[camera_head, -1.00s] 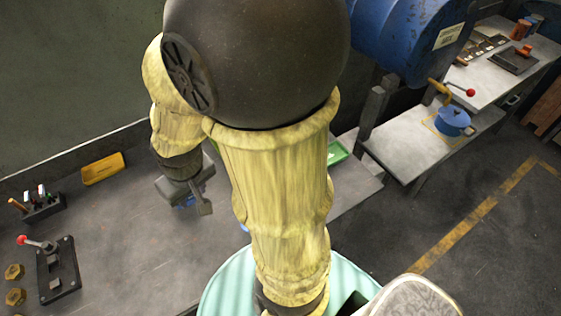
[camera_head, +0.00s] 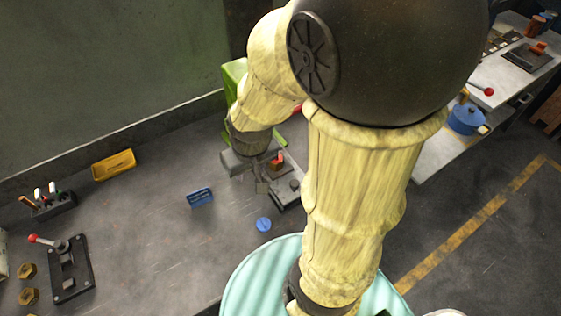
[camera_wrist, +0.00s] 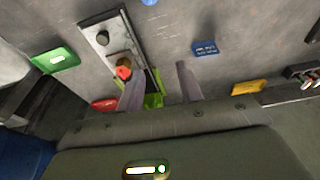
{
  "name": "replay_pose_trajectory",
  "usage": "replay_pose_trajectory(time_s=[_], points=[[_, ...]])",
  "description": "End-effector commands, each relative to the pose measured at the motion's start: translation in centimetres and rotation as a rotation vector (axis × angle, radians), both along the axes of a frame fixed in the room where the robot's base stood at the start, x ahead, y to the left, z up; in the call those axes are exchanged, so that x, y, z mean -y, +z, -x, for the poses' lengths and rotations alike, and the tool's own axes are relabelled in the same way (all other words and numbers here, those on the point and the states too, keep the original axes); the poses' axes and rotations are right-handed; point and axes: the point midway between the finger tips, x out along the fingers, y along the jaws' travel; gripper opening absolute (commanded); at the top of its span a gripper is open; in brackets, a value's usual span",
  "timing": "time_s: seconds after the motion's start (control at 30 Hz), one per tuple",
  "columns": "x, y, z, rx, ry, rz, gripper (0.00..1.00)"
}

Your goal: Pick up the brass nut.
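Two brass-coloured hex nuts lie on the grey worktop at the far left of the head view, an upper nut (camera_head: 27,271) and a lower nut (camera_head: 29,296). They are beside a dark lever plate (camera_head: 70,268). My gripper (camera_head: 262,186) is well to their right, over or near a dark plate with a red knob (camera_head: 278,160). In the wrist view, the two fingers of my gripper (camera_wrist: 160,88) stand apart with nothing held between them. No nut shows in the wrist view.
A yellow tray (camera_head: 113,164), a pen holder (camera_head: 50,206), a blue sign (camera_head: 200,197) and a blue disc (camera_head: 264,224) are spread over the worktop. A green tray (camera_wrist: 55,60) shows in the wrist view. A blue pot (camera_head: 467,118) stands at right. The middle worktop is mostly clear.

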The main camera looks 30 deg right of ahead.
Motion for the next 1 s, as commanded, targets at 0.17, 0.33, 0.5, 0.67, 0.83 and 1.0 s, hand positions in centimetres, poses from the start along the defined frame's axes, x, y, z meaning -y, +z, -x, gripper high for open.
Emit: replay_pose_trajectory(time_s=[0.17,0.33,0.5,0.67,0.83,1.0], points=[[0.0,0.0,0.0,-0.001,0.001,0.0,0.48],[0.1,-0.9,-0.4,-0.04,0.046,0.021,0.65],[0.5,-3.6,-1.6,-0.157,0.186,0.096,0.65],[1.5,-7.0,-2.8,-0.307,0.37,0.213,0.65],[3.1,-10.5,-4.0,-0.47,0.569,0.36,0.65],[5.0,-13.4,-5.5,-0.636,0.768,0.532,0.65]])
